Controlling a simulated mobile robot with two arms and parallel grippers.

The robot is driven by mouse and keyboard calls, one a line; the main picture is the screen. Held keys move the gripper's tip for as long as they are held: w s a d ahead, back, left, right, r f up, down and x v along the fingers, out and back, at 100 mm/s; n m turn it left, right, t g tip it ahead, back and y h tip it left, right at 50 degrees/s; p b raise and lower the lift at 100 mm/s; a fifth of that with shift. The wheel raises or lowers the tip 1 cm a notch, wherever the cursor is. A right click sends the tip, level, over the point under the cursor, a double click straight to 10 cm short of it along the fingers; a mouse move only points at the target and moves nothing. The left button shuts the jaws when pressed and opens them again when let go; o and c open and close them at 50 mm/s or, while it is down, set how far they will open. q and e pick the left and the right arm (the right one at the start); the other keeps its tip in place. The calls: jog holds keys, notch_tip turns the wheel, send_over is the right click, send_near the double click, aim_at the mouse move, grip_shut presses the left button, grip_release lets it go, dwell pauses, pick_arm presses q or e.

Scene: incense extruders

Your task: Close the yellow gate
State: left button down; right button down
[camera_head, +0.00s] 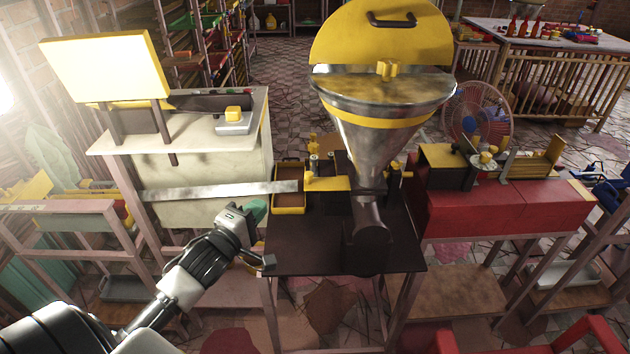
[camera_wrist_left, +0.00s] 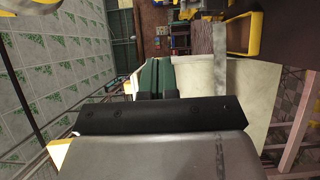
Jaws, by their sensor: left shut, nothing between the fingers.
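A yellow flat piece (camera_head: 327,183) sticks out left from the neck of the steel hopper (camera_head: 375,140); it looks like the yellow gate, but I cannot tell how far it is open. The hopper stands on a dark table and has a raised yellow half lid (camera_head: 350,35) with a dark handle. My left gripper (camera_head: 258,210) is at the table's left edge, below and left of the yellow piece and apart from it. Its green fingers are shut and empty; they also show in the left wrist view (camera_wrist_left: 157,76). My right gripper is not in view.
A yellow-rimmed tray (camera_head: 290,210) sits on the table's left edge; a long metal strip (camera_head: 220,190) reaches it from the left. A pale cabinet with a yellow panel (camera_head: 105,68) stands left. A red bench (camera_head: 490,208) with a fan behind it stands right. The dark table's front (camera_head: 305,255) is clear.

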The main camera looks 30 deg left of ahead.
aim_at(320, 189)
pick_arm(q)
jog(key=w+d+p, duration=0.2)
jog(key=w, duration=1)
jog(key=shift+d, duration=0.15)
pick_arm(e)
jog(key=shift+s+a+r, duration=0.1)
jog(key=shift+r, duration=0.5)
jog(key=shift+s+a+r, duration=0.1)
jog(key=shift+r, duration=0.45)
pick_arm(q)
jog(key=shift+w+f, duration=0.1)
jog(key=w+d, duration=0.2)
jog(key=d, duration=0.1)
jog(key=w+d, duration=0.1)
jog(key=shift+d, duration=0.4)
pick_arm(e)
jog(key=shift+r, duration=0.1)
